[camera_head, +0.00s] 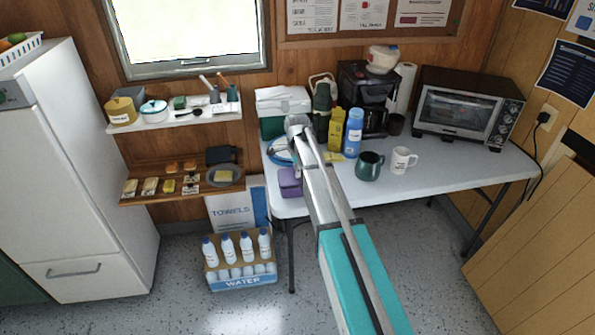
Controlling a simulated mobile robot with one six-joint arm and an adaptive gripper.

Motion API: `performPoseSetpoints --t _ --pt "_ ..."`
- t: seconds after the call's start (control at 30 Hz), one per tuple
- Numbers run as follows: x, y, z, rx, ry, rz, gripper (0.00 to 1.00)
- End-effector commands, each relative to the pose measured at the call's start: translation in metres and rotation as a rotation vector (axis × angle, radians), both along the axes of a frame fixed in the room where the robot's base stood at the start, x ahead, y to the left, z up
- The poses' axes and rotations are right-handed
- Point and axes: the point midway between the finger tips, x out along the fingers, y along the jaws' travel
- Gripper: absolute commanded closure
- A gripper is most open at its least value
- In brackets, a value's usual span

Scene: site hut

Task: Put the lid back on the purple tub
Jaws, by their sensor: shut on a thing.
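The purple tub (290,183) is on the front left corner of the white table, left of my arm. It is small here, and I cannot tell whether its top is open or covered. I cannot make out a separate lid. My arm reaches over the table, and its wrist end is above the left part, near the blue-rimmed plate. The fingers of my gripper are hidden or too small to make out, and so is anything between them.
The blue-rimmed plate (278,153) lies behind the tub. A toaster oven (462,111) is at the right. The table's front right is clear.

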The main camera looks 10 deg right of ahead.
Motion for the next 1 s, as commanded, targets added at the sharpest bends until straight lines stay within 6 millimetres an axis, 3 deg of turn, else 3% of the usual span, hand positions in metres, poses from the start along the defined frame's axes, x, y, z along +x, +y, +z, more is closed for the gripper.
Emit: performPoseSetpoints --t 0.97,1.0 --pt "0.0000 -0.0003 -0.0030 0.000 0.000 -0.001 1.00" --pt "0.0000 -0.0003 -0.0030 0.000 0.000 -0.001 0.65"
